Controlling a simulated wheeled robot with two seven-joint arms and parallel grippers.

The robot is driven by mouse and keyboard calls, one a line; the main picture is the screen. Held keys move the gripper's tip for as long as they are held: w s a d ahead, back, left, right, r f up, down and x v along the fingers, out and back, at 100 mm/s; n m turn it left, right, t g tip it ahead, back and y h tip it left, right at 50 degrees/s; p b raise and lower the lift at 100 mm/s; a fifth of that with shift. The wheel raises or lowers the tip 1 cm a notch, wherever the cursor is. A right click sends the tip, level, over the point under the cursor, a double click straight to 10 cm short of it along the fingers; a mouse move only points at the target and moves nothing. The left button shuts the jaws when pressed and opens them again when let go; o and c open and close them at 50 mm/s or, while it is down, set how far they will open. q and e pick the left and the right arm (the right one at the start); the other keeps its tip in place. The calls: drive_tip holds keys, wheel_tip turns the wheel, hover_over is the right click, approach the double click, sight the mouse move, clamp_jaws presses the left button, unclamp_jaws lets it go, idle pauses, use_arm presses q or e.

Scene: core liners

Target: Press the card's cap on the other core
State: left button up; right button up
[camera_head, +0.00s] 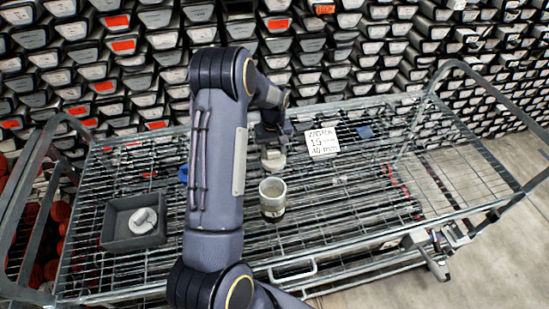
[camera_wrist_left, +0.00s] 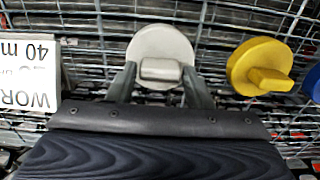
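A grey-white cap (camera_wrist_left: 160,45) with a block grip lies under my left gripper (camera_wrist_left: 160,66). The fingers stand on both sides of its grip; I cannot tell whether they touch it. In the head view the cap (camera_head: 273,160) shows below the gripper (camera_head: 274,140). A round core (camera_head: 272,198) with a pale upper part and a dark lower part stands upright just in front of it. A white card (camera_head: 322,142) reads "WORK", "15" and "40 mm". A yellow cap (camera_wrist_left: 262,67) and a blue cap (camera_wrist_left: 314,84) lie beside the grey-white one. My right gripper is out of view.
A dark tray (camera_head: 112,232) on the left holds a pale round piece (camera_head: 144,220). Everything rests on a wire-mesh trolley (camera_head: 350,225) with raised end rails. Core boxes (camera_head: 330,50) fill the background. My left arm hides the middle-left mesh.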

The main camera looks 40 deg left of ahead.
sight(273, 152)
use_arm(q)
drive_tip(key=c, duration=0.5)
drive_tip(key=shift+r+p, duration=1.7)
drive_tip(key=shift+r, duration=1.35)
